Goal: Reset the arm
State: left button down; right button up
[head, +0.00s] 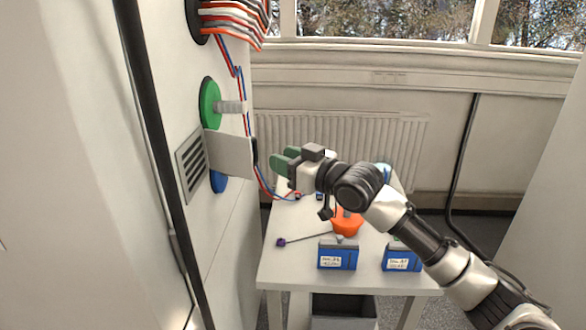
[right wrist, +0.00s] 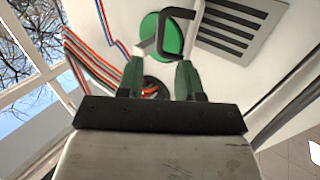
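My right gripper (head: 282,160) has green fingers and hangs in the air above the back left of the table, to the right of the cabinet front. In the right wrist view its two fingers (right wrist: 160,68) stand apart with nothing between them. The gripper is open and empty. My left gripper is not in either view.
The cabinet (head: 222,235) at left carries a green disc (head: 209,103) with a grey peg, a vent (head: 191,163), a projecting grey plate (head: 230,155) and a partly hidden blue disc (head: 218,183). The table (head: 290,268) holds blue boxes (head: 338,257) and an orange object (head: 347,223).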

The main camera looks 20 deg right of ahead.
jog(key=shift+v, duration=1)
